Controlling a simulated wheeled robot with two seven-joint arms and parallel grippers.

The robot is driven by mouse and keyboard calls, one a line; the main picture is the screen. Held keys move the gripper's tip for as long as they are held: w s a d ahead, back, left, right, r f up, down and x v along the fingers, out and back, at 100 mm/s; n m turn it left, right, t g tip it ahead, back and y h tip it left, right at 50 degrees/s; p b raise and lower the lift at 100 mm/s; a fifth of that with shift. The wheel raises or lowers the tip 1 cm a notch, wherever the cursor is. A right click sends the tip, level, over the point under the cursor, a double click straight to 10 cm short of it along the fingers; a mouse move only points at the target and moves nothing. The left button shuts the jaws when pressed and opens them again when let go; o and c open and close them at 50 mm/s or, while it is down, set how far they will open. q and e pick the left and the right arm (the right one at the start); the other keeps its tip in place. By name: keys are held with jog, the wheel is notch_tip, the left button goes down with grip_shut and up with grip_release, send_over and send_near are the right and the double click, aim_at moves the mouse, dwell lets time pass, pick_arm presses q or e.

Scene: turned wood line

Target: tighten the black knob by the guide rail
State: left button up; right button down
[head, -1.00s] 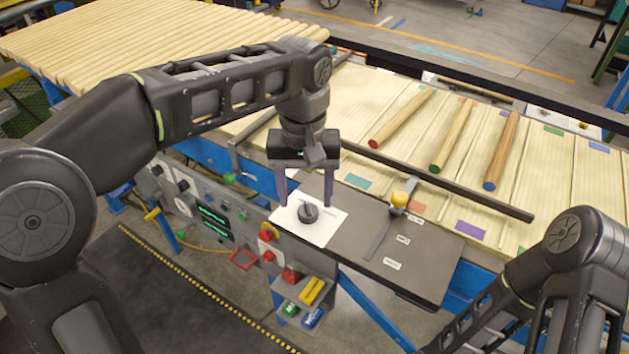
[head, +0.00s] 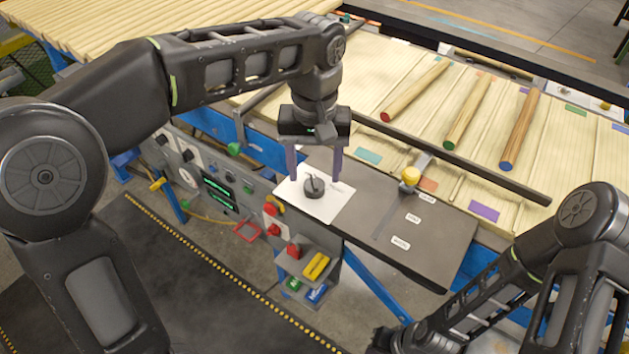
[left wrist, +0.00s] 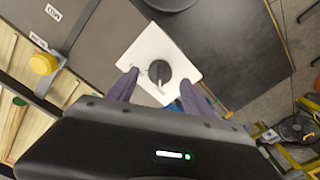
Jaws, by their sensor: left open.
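The black knob (head: 315,188) is round with a raised grip bar. It sits on a white plate (head: 330,206) at the left end of the dark panel. In the left wrist view the knob (left wrist: 159,73) shows between the fingertips, on the white plate (left wrist: 149,45). My left gripper (head: 315,178) points down over the knob, its two fingers open on either side. The gap at the knob in the left wrist view (left wrist: 159,84) looks empty of any grip. Whether the fingers touch the knob I cannot tell.
A yellow knob (head: 411,174) stands on a bracket on the dark panel (head: 440,250). A long dark rail (head: 460,163) crosses the slatted bed behind it. Several turned rods (head: 468,115) lie on the bed. A control panel with a red button (head: 270,210) stands to the left.

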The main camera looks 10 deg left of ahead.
aim_at(314, 180)
pick_arm(q)
jog(key=shift+f, duration=1.6)
jog(key=shift+c, duration=0.2)
grip_shut()
